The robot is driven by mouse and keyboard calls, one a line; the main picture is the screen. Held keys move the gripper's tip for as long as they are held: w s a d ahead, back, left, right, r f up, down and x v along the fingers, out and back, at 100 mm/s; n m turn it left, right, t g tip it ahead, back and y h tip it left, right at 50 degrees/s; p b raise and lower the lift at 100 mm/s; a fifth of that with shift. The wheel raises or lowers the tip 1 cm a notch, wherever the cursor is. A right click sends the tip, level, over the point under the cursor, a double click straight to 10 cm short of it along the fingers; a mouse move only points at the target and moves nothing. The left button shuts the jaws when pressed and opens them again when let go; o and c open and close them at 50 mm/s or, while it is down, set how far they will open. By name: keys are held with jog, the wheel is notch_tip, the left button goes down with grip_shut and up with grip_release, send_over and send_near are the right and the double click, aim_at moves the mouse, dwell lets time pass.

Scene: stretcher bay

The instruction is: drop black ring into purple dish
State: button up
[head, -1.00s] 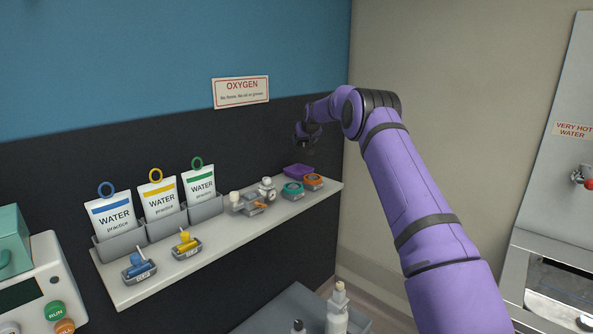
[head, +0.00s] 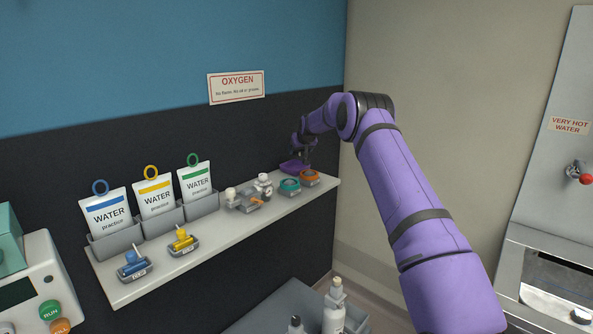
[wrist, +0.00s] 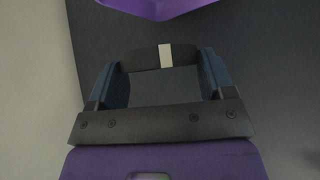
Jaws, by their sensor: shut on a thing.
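The purple dish (head: 291,168) sits near the right end of the wall shelf. Its purple edge also shows at the top of the wrist view (wrist: 155,8). My gripper (head: 303,151) is low over the dish in the head view, partly overlapping it. In the wrist view my gripper (wrist: 162,68) is shut on a black band with a pale stripe, which I take to be the black ring (wrist: 140,59). The ring lies between the two dark blue fingers, apart from the dish in the picture. The ring is too small and dark to make out in the head view.
The shelf (head: 215,233) also holds a teal-topped item (head: 290,186) and an orange-topped item (head: 310,177) close by the dish. Water pouches (head: 155,198) and clips (head: 183,241) stand further left. A dark wall is behind and a beige side wall is to the right.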

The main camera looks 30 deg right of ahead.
jog(key=o, duration=1.1)
jog(key=v, duration=1.1)
